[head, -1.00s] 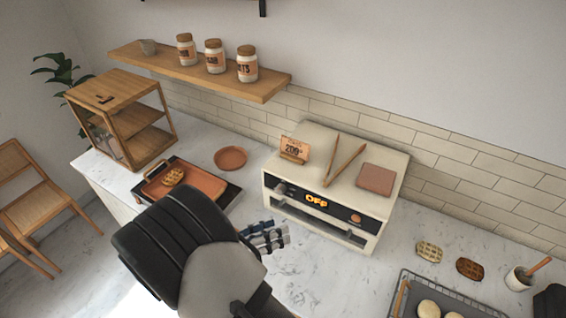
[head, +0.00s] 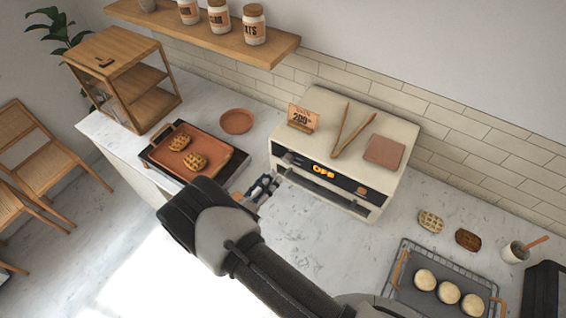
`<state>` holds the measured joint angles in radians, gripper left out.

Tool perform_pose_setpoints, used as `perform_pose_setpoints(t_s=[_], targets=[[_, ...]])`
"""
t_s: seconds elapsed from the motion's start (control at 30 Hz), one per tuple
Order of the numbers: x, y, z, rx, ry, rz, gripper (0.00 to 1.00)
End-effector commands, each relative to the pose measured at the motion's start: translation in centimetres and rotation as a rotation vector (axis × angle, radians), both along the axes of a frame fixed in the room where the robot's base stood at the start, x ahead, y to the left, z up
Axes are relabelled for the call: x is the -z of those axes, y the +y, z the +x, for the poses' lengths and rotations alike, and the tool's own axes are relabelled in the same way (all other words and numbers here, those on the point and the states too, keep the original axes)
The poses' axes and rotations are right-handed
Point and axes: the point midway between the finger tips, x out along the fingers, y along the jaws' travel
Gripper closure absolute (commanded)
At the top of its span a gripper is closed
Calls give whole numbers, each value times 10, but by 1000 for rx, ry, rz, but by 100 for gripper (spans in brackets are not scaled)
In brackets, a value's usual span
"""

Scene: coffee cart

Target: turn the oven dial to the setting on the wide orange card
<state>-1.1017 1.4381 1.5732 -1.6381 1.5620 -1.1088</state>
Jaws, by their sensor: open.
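The cream oven (head: 262,147) stands on the marble counter against the tiled wall. Its dark front panel shows a dial (head: 288,157) at the left end, an orange lit display (head: 323,170) reading OFF, and a round orange knob (head: 361,190) at the right. The wide orange card (head: 303,117) stands in a wooden holder on the oven's top left. Its large number looks like 200; the smaller line above is too small to read. My gripper (head: 268,184) is open and empty, just in front of the oven's left end, near and below the dial, apparently not touching it.
Tongs (head: 350,135) and a brown square block (head: 384,151) lie on the oven. A tray with waffles (head: 218,172) and a round terracotta plate (head: 236,121) lie left. A rack tray (head: 405,262) with dough balls is right. The shelf (head: 200,38) hangs above.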

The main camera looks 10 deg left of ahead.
Motion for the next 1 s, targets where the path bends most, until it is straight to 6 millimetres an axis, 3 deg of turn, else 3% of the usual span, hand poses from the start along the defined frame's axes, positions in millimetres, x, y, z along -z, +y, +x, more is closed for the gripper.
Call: perform_pose_setpoints(t_s=[0.2,0.4,0.83,1.0], targets=[[-1,-19,43,4,-2,2,55],[0,-29,67,2,0,0,55],[0,-32,75,0,0,0,55],[0,-32,74,0,0,0,67]])
